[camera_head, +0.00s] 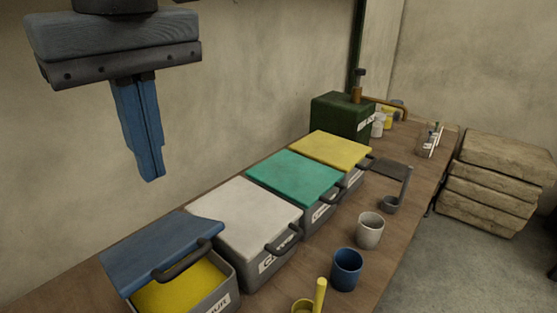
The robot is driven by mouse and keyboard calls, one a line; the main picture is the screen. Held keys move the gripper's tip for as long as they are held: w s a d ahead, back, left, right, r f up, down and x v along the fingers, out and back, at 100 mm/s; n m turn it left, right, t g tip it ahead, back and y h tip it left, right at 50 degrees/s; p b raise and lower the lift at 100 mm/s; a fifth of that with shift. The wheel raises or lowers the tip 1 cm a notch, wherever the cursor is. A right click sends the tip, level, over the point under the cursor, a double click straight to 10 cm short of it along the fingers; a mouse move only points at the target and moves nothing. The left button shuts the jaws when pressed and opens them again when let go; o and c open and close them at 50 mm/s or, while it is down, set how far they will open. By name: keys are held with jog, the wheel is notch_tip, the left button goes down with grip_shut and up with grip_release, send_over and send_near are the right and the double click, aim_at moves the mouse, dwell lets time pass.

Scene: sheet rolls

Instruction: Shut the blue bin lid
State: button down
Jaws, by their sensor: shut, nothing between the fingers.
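The blue lid (155,249) belongs to the grey bin (224,292) at the near left end of the bench. It is tilted partly open, raised at its front edge, with a dark handle (188,259) there. Yellow contents (187,287) show in the gap below it. My gripper (150,178) hangs at the upper left, fingers pointing down, above and apart from the blue lid. Its blue fingers are together and hold nothing.
Bins with white (242,216), teal (295,177) and yellow (329,150) lids stand shut in a row beyond. A blue cup (346,268), a grey cup (370,230) and a yellow scoop (305,304) stand in front. A wall is behind.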

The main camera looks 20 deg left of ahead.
jog(key=f, duration=0.3)
jog(key=f+p, duration=0.1)
jog(key=f, duration=0.2)
jog(key=a+f, duration=0.1)
jog(key=f, duration=0.3)
jog(key=shift+w+p, duration=0.3)
jog(key=shift+p, duration=0.05)
jog(key=d+f, duration=0.1)
jog(key=s+d+f, duration=0.1)
jog(key=f, duration=0.1)
jog(key=shift+d+p, duration=0.1)
jog(key=shift+p, duration=0.3)
